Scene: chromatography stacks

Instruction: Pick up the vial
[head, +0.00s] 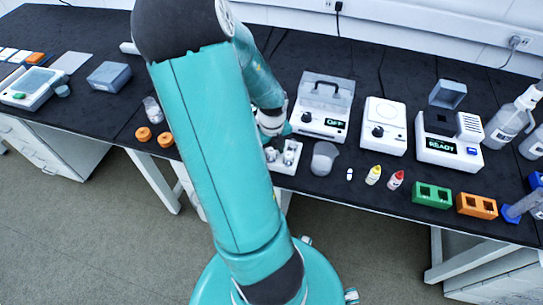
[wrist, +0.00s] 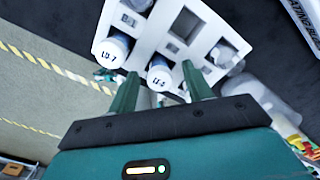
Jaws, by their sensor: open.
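A white rack (wrist: 178,48) holds several white-capped vials in square holes; it also shows in the head view (head: 283,168). One capped vial (wrist: 160,76) stands at the rack's near edge, its label too blurred to read surely. A second capped vial (wrist: 115,48) is to its left, and a third (wrist: 138,4) is at the top edge. My gripper (wrist: 160,69) is open, with its green fingers on either side of the near-edge vial in the picture. I cannot tell whether they touch it or how deep they reach. In the head view my arm hides most of the gripper.
A translucent cup (head: 324,158) stands just right of the rack. An instrument reading OFF (head: 321,123) is behind it. Yellow (head: 373,175) and red-capped (head: 395,180) bottles stand farther right, with green (head: 432,195) and orange (head: 477,206) blocks. The bench's front edge is close to the rack.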

